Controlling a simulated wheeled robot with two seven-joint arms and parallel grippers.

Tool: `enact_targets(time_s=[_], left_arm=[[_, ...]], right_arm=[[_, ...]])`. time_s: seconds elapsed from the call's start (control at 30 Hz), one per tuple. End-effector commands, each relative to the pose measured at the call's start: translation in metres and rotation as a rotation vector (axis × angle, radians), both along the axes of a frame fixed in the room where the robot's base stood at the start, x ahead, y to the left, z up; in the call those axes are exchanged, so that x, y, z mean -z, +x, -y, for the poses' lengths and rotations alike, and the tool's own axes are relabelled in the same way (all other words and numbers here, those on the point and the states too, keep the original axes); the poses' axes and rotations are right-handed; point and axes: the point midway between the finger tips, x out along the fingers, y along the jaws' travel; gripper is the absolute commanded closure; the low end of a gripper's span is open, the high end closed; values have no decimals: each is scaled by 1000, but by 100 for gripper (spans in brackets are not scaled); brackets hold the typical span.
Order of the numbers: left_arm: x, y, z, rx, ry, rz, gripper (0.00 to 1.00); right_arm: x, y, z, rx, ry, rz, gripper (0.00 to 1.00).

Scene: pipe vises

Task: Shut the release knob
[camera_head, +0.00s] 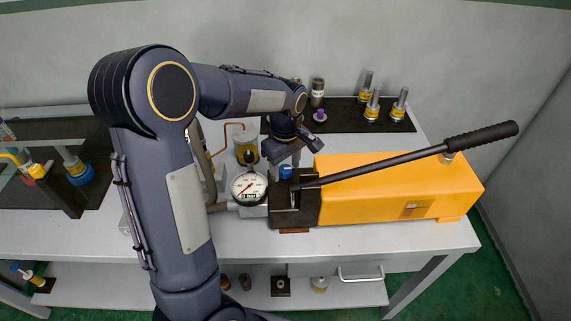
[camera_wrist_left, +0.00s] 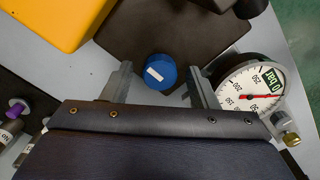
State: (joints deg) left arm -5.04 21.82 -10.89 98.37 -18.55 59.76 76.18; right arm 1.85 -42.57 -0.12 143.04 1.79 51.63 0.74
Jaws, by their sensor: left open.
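The release knob (camera_head: 286,172) is a small blue round cap with a white mark on top, on the dark block (camera_head: 308,214) at the left end of the yellow hand pump (camera_head: 350,202). In the left wrist view the knob (camera_wrist_left: 161,68) appears between my two fingertips, with a gap on each side. My left gripper (camera_head: 296,157) is open and empty, just behind and above the knob in the head view; it also shows in the left wrist view (camera_wrist_left: 158,82). Whether the fingertips are down at knob height I cannot tell. My right gripper is not in view.
A round pressure gauge (camera_head: 249,188) reading 0 bar stands close left of the knob. The pump's long black lever (camera_head: 405,158) slopes up to the right. A dark mat (camera_head: 345,120) with several metal fittings lies behind. The front table strip is clear.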

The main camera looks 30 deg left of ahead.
Motion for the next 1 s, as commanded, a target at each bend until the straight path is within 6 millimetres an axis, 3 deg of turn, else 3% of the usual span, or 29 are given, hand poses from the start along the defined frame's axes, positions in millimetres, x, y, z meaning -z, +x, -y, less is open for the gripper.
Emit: enact_targets(time_s=[0.2, 0.53, 1.0], left_arm=[[0, 0, 0, 0, 0, 1, 46], [0, 0, 0, 1, 0, 1, 90], [0, 0, 0, 113, 0, 1, 91]], right_arm=[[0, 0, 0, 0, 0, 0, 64], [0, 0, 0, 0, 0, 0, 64], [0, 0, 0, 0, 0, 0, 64]])
